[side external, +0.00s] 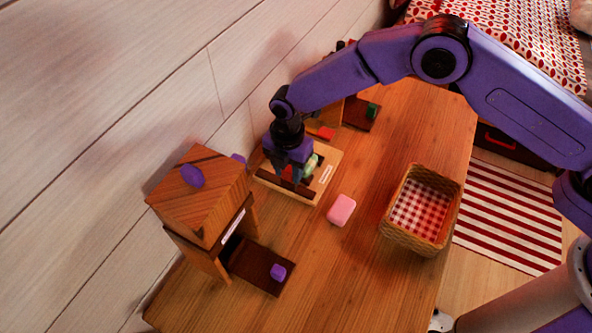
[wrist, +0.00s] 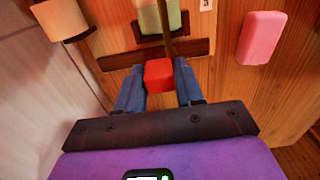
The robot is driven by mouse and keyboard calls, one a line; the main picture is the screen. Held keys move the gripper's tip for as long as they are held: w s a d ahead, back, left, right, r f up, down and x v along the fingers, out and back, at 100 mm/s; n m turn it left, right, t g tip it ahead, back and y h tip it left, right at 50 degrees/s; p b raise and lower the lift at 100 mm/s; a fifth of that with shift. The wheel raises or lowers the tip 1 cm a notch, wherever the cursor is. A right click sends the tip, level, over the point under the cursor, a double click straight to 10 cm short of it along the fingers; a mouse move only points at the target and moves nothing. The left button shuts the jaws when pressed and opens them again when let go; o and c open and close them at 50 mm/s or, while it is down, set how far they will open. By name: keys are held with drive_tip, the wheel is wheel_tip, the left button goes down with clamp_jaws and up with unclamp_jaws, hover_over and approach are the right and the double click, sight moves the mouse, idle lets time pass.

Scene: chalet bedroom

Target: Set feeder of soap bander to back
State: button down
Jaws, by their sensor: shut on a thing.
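My gripper (side external: 290,174) points down over the middle wooden board (side external: 325,186). In the wrist view its two blue fingers close on the sides of a small red block (wrist: 159,74), like a slider knob. The block sits beside a dark slot bar (wrist: 150,55) on the board. A pale green-and-cream piece (wrist: 160,17) lies in a dark holder just beyond it, and shows beside my gripper in the side view (side external: 310,165). The board's white label (side external: 326,174) is too small to read, so I cannot tell which device is the soap bander.
A tall wooden device (side external: 205,205) with purple knobs stands at the left, its dark tray (side external: 257,263) in front. A pink soap (side external: 341,210) lies on the table (side external: 345,270). A wicker basket (side external: 387,232) stands right. Another device with a green block (side external: 371,109) is behind.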

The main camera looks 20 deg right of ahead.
drive_tip(key=shift+w+a, duration=1)
drive_tip(key=c, duration=0.8)
unclamp_jaws()
wheel_tip(320, 180, up, 18)
drive_tip(key=shift+f, duration=0.25)
